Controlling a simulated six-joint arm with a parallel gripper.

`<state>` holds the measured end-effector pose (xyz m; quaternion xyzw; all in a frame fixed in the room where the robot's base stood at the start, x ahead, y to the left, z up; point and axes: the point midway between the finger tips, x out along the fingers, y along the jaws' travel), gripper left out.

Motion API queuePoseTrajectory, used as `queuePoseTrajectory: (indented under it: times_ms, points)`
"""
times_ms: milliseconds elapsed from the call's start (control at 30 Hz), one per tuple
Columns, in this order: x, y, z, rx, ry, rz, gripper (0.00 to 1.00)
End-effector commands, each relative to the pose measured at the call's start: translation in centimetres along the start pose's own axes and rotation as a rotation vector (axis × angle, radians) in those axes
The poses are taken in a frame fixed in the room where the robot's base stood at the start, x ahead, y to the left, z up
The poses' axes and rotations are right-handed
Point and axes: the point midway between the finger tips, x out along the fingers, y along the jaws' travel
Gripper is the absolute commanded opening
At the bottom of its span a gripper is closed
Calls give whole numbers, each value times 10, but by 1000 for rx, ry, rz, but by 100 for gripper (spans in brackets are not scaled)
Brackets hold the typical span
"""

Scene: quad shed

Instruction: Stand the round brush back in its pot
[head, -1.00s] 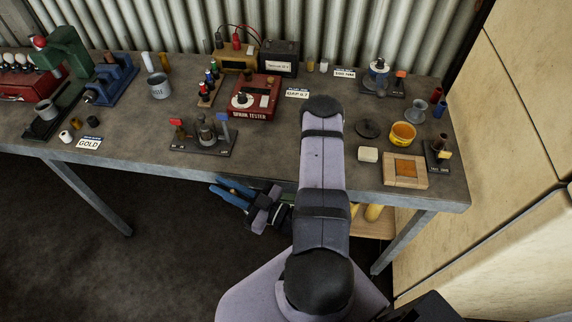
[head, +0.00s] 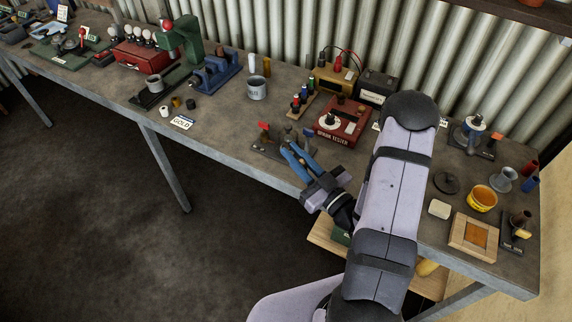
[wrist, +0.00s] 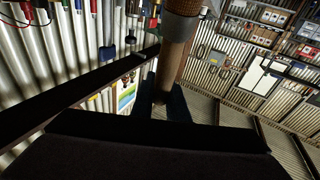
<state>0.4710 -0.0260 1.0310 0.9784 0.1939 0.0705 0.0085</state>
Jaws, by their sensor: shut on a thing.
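My gripper (head: 294,152) is at the front edge of the bench, by the small stand with the red knob. In the wrist view its blue fingers (wrist: 161,104) are shut on a round brown shaft with a grey metal band, which looks like the round brush (wrist: 176,58). The wider brown part beyond the band runs out of the top of that view. In the head view I cannot make out the brush at the fingers. A grey metal pot (head: 257,90) with dark lettering stands upright towards the back of the bench, left of the spark tester, apart from my gripper.
The red spark tester (head: 341,122) and a rack of coloured bottles (head: 299,105) stand right of the pot. The stand with the red knob (head: 264,128) is close to my gripper. A blue tool (head: 217,75) is left of the pot. Bare bench lies in front of the pot.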

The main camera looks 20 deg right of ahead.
Motion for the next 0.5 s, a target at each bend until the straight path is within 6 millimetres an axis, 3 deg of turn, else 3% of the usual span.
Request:
queuePoseTrajectory:
  times_ms: [267, 400, 500]
  points:
    - [-3, 83, -16, -39, 17, 263, 0]
    - [-14, 136, -31, -67, 28, 441, 0]
    - [-20, 177, -17, -91, 42, 556, 0]
